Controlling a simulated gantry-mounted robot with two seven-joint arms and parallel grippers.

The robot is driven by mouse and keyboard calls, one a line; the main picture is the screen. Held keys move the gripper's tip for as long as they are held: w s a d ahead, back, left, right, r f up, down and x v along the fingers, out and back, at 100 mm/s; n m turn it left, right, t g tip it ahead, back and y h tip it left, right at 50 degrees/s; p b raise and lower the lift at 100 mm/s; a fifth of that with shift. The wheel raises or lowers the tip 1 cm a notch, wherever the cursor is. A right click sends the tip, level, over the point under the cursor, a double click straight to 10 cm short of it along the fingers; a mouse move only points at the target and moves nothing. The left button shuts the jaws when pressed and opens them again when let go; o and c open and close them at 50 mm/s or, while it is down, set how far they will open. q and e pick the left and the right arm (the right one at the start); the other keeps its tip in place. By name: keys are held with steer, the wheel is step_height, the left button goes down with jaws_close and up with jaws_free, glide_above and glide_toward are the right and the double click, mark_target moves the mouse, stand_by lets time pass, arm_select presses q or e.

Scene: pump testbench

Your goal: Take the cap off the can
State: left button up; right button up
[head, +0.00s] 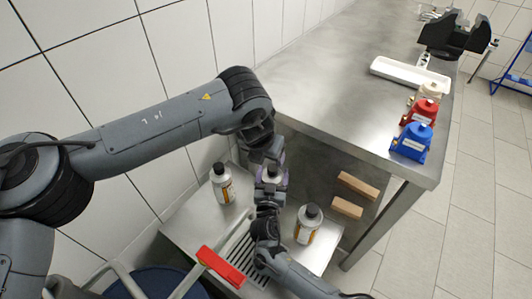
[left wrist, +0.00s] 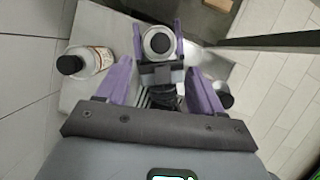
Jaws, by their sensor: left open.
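The can (left wrist: 147,53) is grey-white with a round black cap (left wrist: 159,43), seen from above in the left wrist view. It stands between the two purple fingers of my right gripper (left wrist: 159,36), which sit against its sides. In the head view the can (head: 272,172) is small and mostly hidden by the arms. My left gripper (left wrist: 161,72) is open and empty, its purple fingers spread on the near side of the can and cap. In the head view my left gripper (head: 265,154) is right above the can, partly hidden. The cap appears seated on the can.
Other black-capped cans stand left (head: 223,187) and right (head: 306,230) on the low metal table (head: 190,228). A red bar (head: 220,266) lies at its front. Wooden blocks (head: 358,186) are beside it. The higher bench (head: 345,85) holds a white tray (head: 410,74) and red (head: 420,112) and blue pumps (head: 412,143).

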mark_target(273, 167)
arm_select(q)
steer(key=x, duration=0.9)
steer(key=shift+d+f, duration=0.1)
steer(key=shift+f, duration=0.15)
jaws_close()
steer(key=shift+w+r, duration=0.1)
steer(key=shift+r, duration=0.1)
stand_by(0.7)
steer(key=shift+r, duration=0.9)
steer(key=shift+r, duration=0.1)
steer(key=shift+r, duration=1.95)
